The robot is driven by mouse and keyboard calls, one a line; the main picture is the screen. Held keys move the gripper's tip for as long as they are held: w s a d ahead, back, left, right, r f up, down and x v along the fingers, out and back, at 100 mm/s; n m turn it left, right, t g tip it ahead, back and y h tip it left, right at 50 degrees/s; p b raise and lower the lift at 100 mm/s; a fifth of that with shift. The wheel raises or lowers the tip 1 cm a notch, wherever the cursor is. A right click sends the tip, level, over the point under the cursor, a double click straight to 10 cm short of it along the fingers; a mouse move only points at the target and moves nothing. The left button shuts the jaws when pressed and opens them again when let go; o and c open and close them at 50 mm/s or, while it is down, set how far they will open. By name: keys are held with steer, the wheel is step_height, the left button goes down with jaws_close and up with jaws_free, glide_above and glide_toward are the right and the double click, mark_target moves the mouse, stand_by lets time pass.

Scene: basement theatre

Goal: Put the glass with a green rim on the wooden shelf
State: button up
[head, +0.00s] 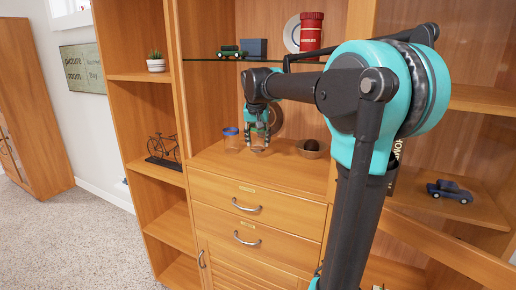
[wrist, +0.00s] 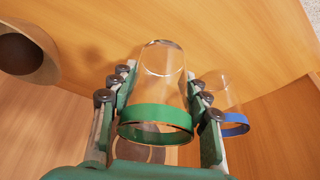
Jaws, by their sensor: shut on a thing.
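My gripper (head: 258,132) is shut on the glass with a green rim (wrist: 157,90), one finger on each side of it. In the wrist view the green rim is nearest the camera and the clear base points away. In the head view this glass (head: 258,150) is small and partly hidden by my fingers, over the wooden shelf (head: 260,170) above the drawers. I cannot tell whether its base touches the wood. A glass with a blue rim (head: 231,141) stands just left of it; it also shows in the wrist view (wrist: 220,95), close beside my right-hand finger.
A brown bowl (head: 310,149) stands to the right on the same wooden surface; it shows in the wrist view (wrist: 22,55). A glass shelf (head: 215,60) above carries a toy vehicle and a red canister (head: 311,32). The wood in front of the glasses is clear.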

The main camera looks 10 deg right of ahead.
mark_target(258, 147)
steer(key=shift+w+d, duration=0.1)
steer(key=shift+w, duration=0.5)
steer(key=shift+f, duration=1.8)
steer(key=shift+f, duration=0.1)
steer(key=o, duration=1.3)
steer(key=v, duration=0.3)
steer(key=s+v, duration=0.1)
steer(key=v, duration=0.1)
steer(key=shift+s, duration=0.15)
steer(key=s+a, duration=0.1)
steer(key=s, duration=0.6)
steer(key=s+a, duration=0.1)
steer(key=s, duration=0.2)
steer(key=shift+s+a, duration=0.25)
steer(key=shift+a, duration=0.15)
